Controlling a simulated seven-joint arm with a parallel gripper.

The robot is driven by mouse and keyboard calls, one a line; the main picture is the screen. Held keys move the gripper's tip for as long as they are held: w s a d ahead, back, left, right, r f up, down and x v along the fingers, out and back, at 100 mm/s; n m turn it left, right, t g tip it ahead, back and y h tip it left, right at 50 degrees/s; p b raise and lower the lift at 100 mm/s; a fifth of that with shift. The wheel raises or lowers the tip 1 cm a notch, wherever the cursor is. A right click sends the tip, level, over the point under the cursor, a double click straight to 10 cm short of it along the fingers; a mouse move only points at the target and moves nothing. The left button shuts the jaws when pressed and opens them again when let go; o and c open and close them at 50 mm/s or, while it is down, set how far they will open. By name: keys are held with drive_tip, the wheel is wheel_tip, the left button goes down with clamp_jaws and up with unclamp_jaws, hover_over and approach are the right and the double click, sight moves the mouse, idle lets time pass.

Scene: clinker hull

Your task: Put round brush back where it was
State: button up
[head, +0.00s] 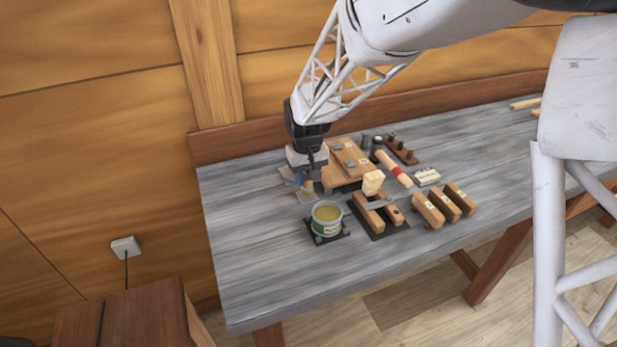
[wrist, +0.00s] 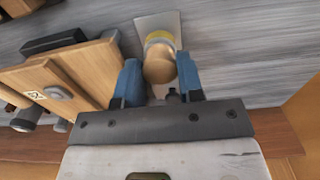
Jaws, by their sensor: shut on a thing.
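The round brush (wrist: 159,62) shows in the wrist view with a rounded wooden handle end and a yellow band beyond it. My gripper (wrist: 158,75) has its blue fingers on either side of the handle and is shut on it. A pale grey pad (wrist: 165,22) lies under or behind the brush; I cannot tell whether the brush touches it. In the head view my gripper (head: 309,183) is low over the left back part of the bench, and the brush is mostly hidden there.
A wooden block rack (head: 347,160) stands close at the gripper's right. An open tin (head: 327,216) sits in front on a dark mat. Wooden blocks (head: 445,205), a red-banded mallet (head: 394,168) and small items crowd the right. The bench's front left (head: 255,275) is clear.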

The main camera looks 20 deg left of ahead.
sight(308, 177)
drive_tip(key=shift+f, duration=0.6)
drive_tip(key=shift+f, duration=0.15)
drive_tip(key=o, duration=0.9)
drive_tip(key=shift+o, duration=0.2)
wheel_tip(308, 177, up, 12)
drive_tip(key=shift+r, duration=0.2)
drive_tip(key=shift+d, duration=0.1)
idle(0.5)
